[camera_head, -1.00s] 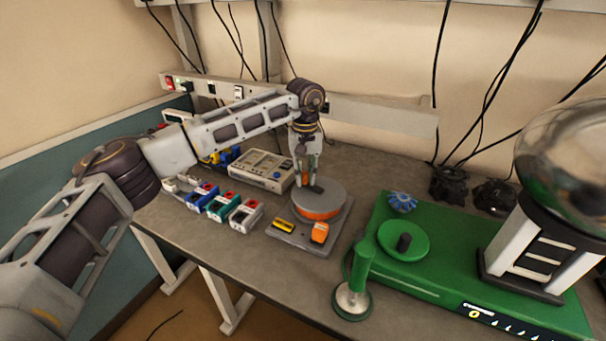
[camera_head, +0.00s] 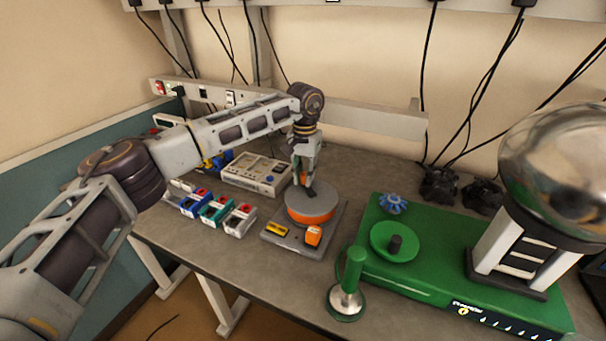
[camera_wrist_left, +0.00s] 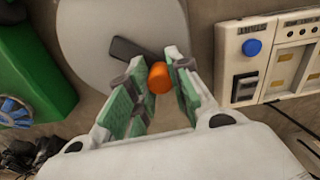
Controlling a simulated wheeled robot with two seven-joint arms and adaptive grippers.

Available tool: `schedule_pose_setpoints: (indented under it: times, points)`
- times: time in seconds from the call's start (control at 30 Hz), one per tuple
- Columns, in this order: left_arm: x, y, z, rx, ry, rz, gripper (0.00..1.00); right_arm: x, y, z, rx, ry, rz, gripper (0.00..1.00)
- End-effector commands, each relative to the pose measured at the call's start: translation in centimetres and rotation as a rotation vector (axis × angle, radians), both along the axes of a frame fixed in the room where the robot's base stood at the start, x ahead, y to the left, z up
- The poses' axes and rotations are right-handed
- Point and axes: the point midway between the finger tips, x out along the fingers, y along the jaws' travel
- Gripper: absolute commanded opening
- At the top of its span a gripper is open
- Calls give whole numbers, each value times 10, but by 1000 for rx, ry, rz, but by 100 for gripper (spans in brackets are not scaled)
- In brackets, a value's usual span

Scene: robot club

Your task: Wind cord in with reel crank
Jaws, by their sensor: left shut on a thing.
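The reel (camera_head: 313,216) is a round drum with a grey top and an orange side, on a flat grey base (camera_head: 275,243). Its dark crank arm lies across the grey top; it shows in the left wrist view (camera_wrist_left: 131,50). An orange crank knob (camera_wrist_left: 159,79) stands at the end of that arm. My left gripper (camera_head: 306,184) points down over the far side of the drum, its green-padded fingers shut around the knob. The fingers partly hide the knob in the head view. I cannot make out the cord. My right gripper is not in view.
A yellow piece (camera_head: 277,230) and an orange piece (camera_head: 313,236) sit on the base's front. A grey control box (camera_head: 256,174) stands behind left, several small colored blocks left. A green machine (camera_head: 420,262) with a metal dome (camera_head: 560,170) and a green-handled post (camera_head: 350,285) stand right.

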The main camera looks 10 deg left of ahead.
Motion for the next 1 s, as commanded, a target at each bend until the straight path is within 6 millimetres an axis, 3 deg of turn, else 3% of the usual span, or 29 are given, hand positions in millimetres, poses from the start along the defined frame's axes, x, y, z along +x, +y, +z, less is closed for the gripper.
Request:
schedule_pose_setpoints:
  times: [0.43, 0.47, 0.63, 1.0]
  points:
    - [1, 0, 0, 0, -1, -10, 0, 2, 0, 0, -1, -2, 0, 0]
    - [1, 0, 0, 0, -1, -10, 23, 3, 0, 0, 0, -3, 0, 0]
    - [0, 0, 0, 0, -1, -9, 44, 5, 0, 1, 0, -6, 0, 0]
    - [0, 0, 1, 0, 0, -9, 44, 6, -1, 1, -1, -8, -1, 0]
